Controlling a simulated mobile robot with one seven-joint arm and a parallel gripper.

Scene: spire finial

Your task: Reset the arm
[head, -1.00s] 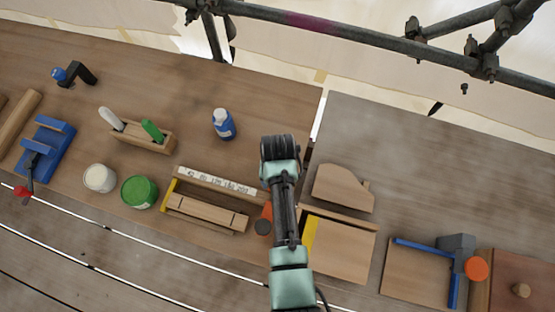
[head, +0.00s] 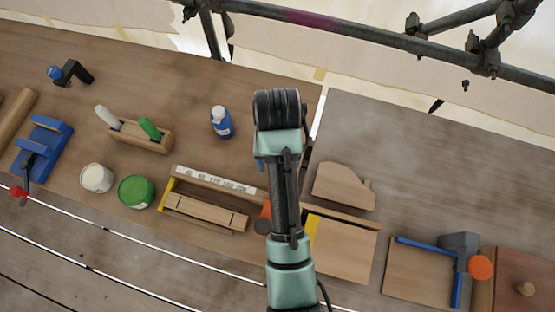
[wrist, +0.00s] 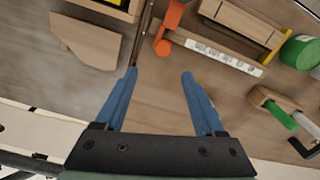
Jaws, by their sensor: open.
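My gripper (wrist: 158,85) shows in the wrist view as two blue fingers spread apart, with nothing between them but bare wooden boards. In the head view my arm reaches up the middle of the bench and hides most of the gripper. The fingers are clear of the objects around them. An orange tool (wrist: 171,27) lies beyond the fingertips in the wrist view, and its end also shows beside my arm in the head view (head: 264,222).
A numbered wooden rack (head: 207,212), a green tin (head: 136,192), a white tin (head: 96,178) and a blue bottle (head: 221,123) stand left of my arm. A wooden board (head: 342,187) and a blue-handled mallet (head: 459,262) lie right. A scaffold rail (head: 370,38) crosses the back.

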